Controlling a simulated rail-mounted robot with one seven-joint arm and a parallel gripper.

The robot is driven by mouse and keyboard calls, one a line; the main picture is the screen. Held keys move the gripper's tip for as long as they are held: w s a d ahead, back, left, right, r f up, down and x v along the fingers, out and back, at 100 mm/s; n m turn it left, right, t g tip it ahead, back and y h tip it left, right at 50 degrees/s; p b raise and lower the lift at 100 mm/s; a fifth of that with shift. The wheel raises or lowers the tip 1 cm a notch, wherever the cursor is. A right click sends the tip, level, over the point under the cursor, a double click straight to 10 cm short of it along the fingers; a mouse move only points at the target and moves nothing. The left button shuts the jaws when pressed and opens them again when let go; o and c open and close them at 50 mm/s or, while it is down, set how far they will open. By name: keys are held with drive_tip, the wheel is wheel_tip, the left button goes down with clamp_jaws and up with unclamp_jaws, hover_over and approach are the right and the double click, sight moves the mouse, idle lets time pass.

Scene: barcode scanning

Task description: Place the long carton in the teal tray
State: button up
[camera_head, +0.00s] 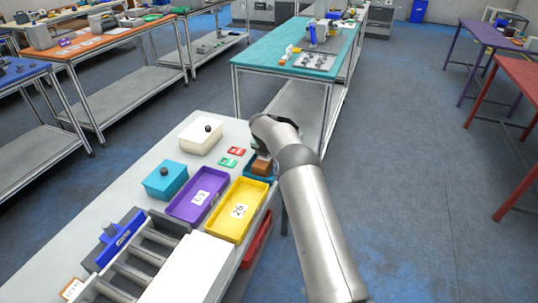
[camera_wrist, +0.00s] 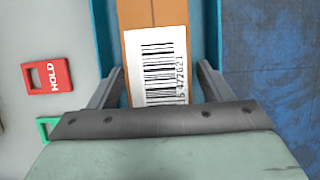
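The long carton (camera_wrist: 156,40) is orange-brown with a white barcode label. It lies between the side walls of the teal tray (camera_wrist: 104,30) in the wrist view. In the head view the carton (camera_head: 261,167) shows in the teal tray (camera_head: 258,178), both partly hidden by my arm. My gripper (camera_wrist: 160,72) is over the tray, with one finger on each side of the carton's label end. The fingers stand apart with visible gaps to the carton, so it is open. The carton's far end runs out of the wrist view.
A yellow tray (camera_head: 236,210) and a purple tray (camera_head: 200,194) stand beside the teal tray. Red HOLD (camera_wrist: 48,77) and green (camera_wrist: 43,130) tags lie to its left. A white box (camera_head: 200,136) and teal box (camera_head: 165,180) stand farther left. Blue floor (camera_wrist: 275,60) lies to the right.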

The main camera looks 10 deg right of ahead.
drive_tip(key=shift+r, duration=0.1)
drive_tip(key=shift+r, duration=0.25)
drive_tip(key=b+v, duration=0.1)
drive_tip(key=v, duration=1)
drive_tip(key=shift+s+a+r+b, duration=0.15)
drive_tip(key=shift+s+r+b, duration=0.05)
drive_tip(key=shift+r+b, duration=0.2)
drive_tip(key=s+d+r+m+g, duration=0.1)
drive_tip(key=s+r+m, duration=0.2)
drive_tip(key=s+m, duration=0.35)
drive_tip(key=s+r+m, duration=0.3)
drive_tip(key=s+r, duration=0.1)
drive_tip(key=s, duration=0.5)
drive_tip(key=s+d+r+m+g, duration=0.1)
drive_tip(key=s+r+m, duration=0.2)
drive_tip(key=s+m, duration=0.35)
drive_tip(key=s+f+m+y, duration=0.1)
drive_tip(key=s+m, duration=0.6)
drive_tip(key=s, duration=0.8)
drive_tip(key=s+f+m+g+y, duration=0.1)
drive_tip(key=s+m, duration=0.5)
drive_tip(key=s, duration=0.9)
drive_tip(key=shift+f+m, duration=0.4)
drive_tip(key=shift+f, duration=0.45)
drive_tip(key=shift+s+d, duration=0.1)
